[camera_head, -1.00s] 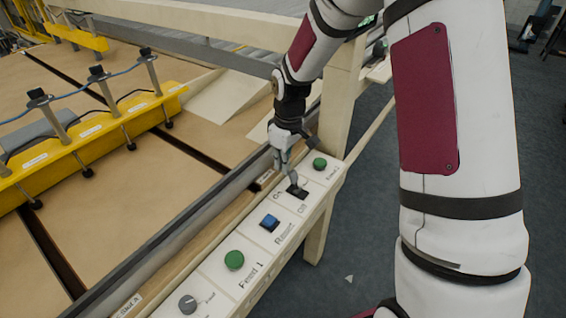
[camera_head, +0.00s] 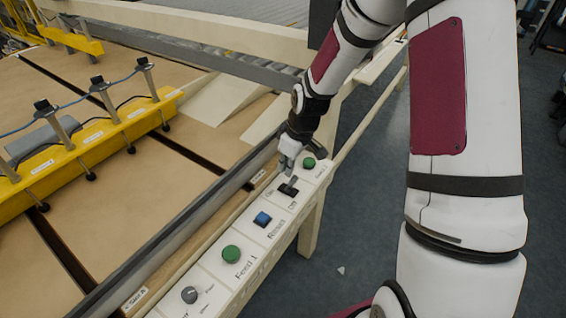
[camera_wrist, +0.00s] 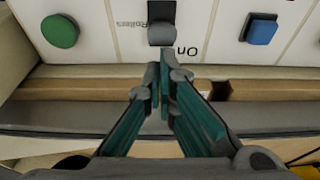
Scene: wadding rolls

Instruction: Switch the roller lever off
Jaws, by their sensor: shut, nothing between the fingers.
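The roller lever (camera_head: 289,188) is a small dark lever with a grey end on the white control panel (camera_head: 207,262), between the "On" and "Off" labels. In the wrist view the grey lever end (camera_wrist: 161,34) shows at the top middle, beside the upside-down words "Rollers" and "On". My gripper (camera_head: 286,170) is shut and empty, just on the "On" side of the lever. In the wrist view its fingertips (camera_wrist: 162,66) lie together just below the lever end. I cannot tell whether they touch it. The lever's exact tilt is hard to tell.
A green button (camera_head: 308,163) sits beyond the lever, and a blue button (camera_head: 262,219), another green button (camera_head: 231,254) and a grey knob (camera_head: 189,295) sit nearer. A metal rail (camera_head: 175,245) runs along the panel's left side. A yellow clamp bar (camera_head: 85,150) stands farther left.

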